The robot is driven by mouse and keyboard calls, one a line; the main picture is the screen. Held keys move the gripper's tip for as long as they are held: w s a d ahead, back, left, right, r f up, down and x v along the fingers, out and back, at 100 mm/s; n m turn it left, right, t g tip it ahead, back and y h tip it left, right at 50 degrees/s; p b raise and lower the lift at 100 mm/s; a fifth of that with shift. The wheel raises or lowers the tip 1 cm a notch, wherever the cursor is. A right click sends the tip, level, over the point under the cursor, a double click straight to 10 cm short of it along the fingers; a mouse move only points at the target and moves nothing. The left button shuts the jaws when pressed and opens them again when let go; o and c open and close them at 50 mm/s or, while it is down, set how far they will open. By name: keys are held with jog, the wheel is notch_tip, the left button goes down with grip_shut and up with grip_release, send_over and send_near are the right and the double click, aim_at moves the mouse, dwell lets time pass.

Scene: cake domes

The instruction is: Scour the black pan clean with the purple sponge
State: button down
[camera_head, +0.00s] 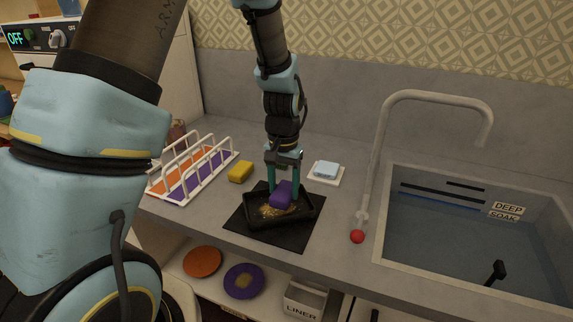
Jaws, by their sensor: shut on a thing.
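The black pan (262,224) sits on a dark square mat (303,228) on the grey counter. Yellowish-brown residue (268,211) shows on the pan's inside floor. My gripper (283,189) points down over the pan and is shut on the purple sponge (282,198). The sponge is inside the pan's outline, low and next to the residue. I cannot tell whether its underside touches the pan floor. The residue under the sponge is hidden.
A yellow sponge (240,172) lies left of the mat, near a white dish rack (194,170). A light blue block (326,169) lies on a white tray behind right. The tap (373,150) with a red knob (357,236) and a water-filled sink (450,247) are at right.

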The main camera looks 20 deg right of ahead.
jog(key=shift+d+r, duration=0.2)
jog(key=shift+r, duration=0.35)
jog(key=shift+r+p, duration=1.9)
jog(key=shift+r, duration=0.25)
